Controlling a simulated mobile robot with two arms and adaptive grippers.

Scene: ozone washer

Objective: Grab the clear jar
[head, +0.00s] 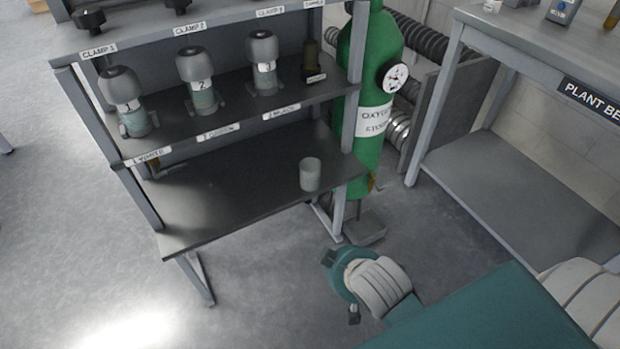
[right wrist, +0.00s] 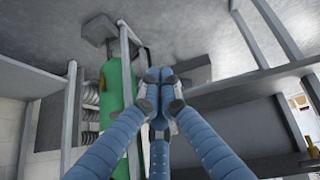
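The clear jar (head: 310,174), a small pale cup-like vessel, stands upright on the lower shelf (head: 215,205) near its right front end. My right arm comes in from the lower right in the head view. Its wrist (head: 375,284) is in front of and below the shelf, apart from the jar, and its fingers are mostly hidden there. In the right wrist view the blue fingers of my right gripper (right wrist: 158,78) meet at their tips, with nothing seen between them. I cannot make out the jar in that view. My left gripper is not in view.
Three numbered grey-capped jars (head: 200,82) stand on the middle shelf. A green oxygen cylinder (head: 368,95) with a gauge stands right of the rack and also shows in the wrist view (right wrist: 117,100). A plant bench (head: 530,185) is at right.

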